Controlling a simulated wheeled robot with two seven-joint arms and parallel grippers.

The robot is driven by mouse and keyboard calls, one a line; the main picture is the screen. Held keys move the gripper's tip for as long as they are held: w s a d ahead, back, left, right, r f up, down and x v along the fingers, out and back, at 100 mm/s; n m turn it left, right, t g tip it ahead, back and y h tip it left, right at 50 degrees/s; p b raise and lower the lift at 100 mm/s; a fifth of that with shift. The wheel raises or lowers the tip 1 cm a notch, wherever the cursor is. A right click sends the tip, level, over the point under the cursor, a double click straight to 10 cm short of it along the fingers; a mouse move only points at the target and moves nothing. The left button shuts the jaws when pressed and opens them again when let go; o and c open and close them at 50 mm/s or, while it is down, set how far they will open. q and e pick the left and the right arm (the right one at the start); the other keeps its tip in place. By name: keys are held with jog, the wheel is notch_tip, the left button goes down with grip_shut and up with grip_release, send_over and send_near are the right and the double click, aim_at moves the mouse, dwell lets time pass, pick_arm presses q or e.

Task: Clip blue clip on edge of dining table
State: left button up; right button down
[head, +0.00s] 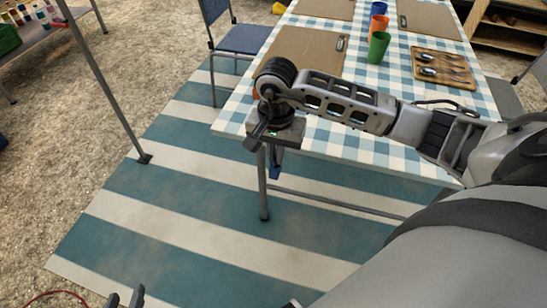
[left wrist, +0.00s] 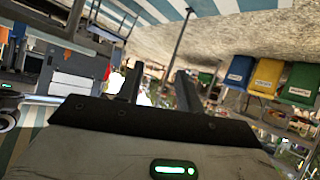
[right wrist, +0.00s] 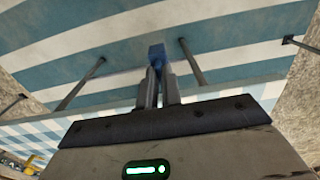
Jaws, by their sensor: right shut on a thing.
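The dining table (head: 330,140) has a blue-and-white checked cloth; its near edge and near left corner face me. My right gripper (head: 275,158) is at that near edge, close to the left corner, pointing down. It is shut on the blue clip (right wrist: 157,52), which shows between its fingertips in the right wrist view; a bit of blue also shows below the wrist in the head view (head: 275,173). I cannot tell whether the clip touches the table edge. My left gripper (head: 125,298) is open and empty, low at the bottom left, away from the table.
On the table are brown boards (head: 303,52), a green cup (head: 378,47), an orange cup (head: 378,25) and a cutlery tray (head: 444,66). A blue chair (head: 240,40) stands at the left side.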

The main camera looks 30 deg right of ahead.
jog(key=shift+w+d+f+b, duration=0.3)
jog(key=shift+w+d+f, duration=0.1)
jog(key=shift+d, duration=0.05)
pick_arm(q)
jog(key=shift+s+f+b, duration=0.15)
jog(key=shift+f+b, duration=0.2)
jog(key=shift+b, duration=0.25)
pick_arm(e)
jog(key=shift+w+d+r, duration=0.1)
jog(key=shift+w+d, duration=0.7)
jog(key=shift+d, duration=0.15)
pick_arm(q)
jog(key=shift+f, duration=0.15)
jog(key=shift+f, duration=0.25)
pick_arm(e)
jog(key=shift+w+d, duration=0.15)
pick_arm(q)
jog(key=shift+f+b, duration=0.1)
jog(key=shift+b, duration=0.25)
pick_arm(e)
jog(key=shift+w+d, duration=0.1)
pick_arm(q)
jog(key=shift+f, duration=0.1)
pick_arm(e)
jog(key=shift+d, duration=0.1)
pick_arm(q)
jog(key=shift+f+b, duration=0.3)
jog(key=shift+b, duration=0.1)
pick_arm(e)
jog(key=shift+w+d, duration=0.4)
